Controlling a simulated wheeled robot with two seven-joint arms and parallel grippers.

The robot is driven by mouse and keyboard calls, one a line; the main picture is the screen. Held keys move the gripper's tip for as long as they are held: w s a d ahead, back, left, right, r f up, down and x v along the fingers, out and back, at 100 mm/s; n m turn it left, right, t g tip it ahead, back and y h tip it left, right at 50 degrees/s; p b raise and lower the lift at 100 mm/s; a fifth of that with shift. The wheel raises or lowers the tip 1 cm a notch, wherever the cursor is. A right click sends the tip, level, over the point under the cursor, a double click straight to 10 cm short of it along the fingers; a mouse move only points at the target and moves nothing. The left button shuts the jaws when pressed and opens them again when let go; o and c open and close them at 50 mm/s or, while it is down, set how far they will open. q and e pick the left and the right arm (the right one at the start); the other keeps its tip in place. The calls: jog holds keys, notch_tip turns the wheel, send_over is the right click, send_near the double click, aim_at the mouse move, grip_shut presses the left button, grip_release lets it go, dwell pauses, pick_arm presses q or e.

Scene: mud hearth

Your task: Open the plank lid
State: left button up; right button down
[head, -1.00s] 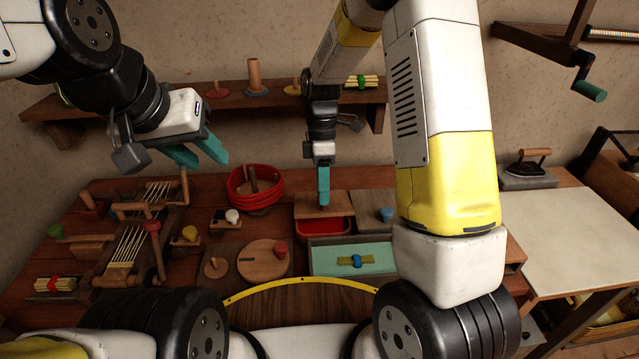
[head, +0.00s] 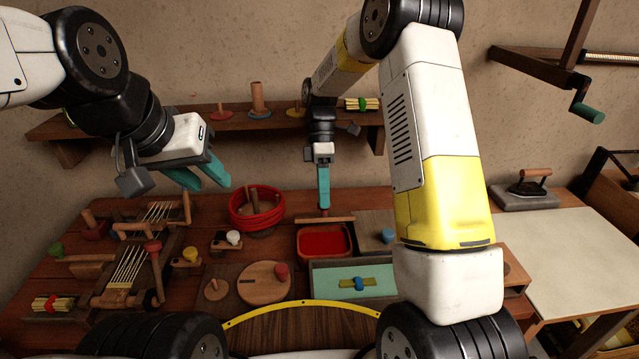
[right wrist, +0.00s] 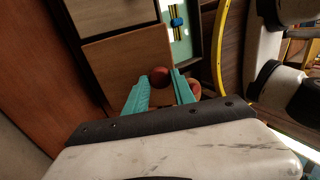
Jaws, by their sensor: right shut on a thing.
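The plank lid (head: 335,219) shows as a thin wooden strip, nearly edge-on, behind the open red-lined compartment (head: 325,241). In the right wrist view the plank lid (right wrist: 115,70) is a square brown panel with a round red knob (right wrist: 160,74). My right gripper (head: 323,205) points down at the lid. In the right wrist view its teal fingers (right wrist: 161,92) are on either side of the knob, shut on it. My left gripper (head: 208,183) is open and empty, above the left of the bench.
A second wooden lid with a blue knob (head: 388,235) is right of the compartment. In front is a pale green tray (head: 325,283) with a tied bundle. A red bowl (head: 256,205) and a round wooden lid (head: 264,286) are to the left. A wall shelf (head: 205,124) runs behind.

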jog(key=c, duration=1.1)
grip_release()
jog(key=shift+w+f, duration=0.15)
jog(key=shift+w, duration=0.15)
jog(key=shift+o, duration=0.2)
jog(key=shift+s, duration=0.1)
jog(key=shift+r, duration=0.4)
jog(key=s+a+r, duration=0.1)
jog(key=s+r, duration=0.1)
jog(key=s, duration=0.6)
jog(key=s+a+r, duration=0.1)
jog(key=s+r, duration=0.1)
jog(key=s, duration=0.5)
jog(key=shift+s, duration=0.4)
jog(key=shift+d+r, duration=0.1)
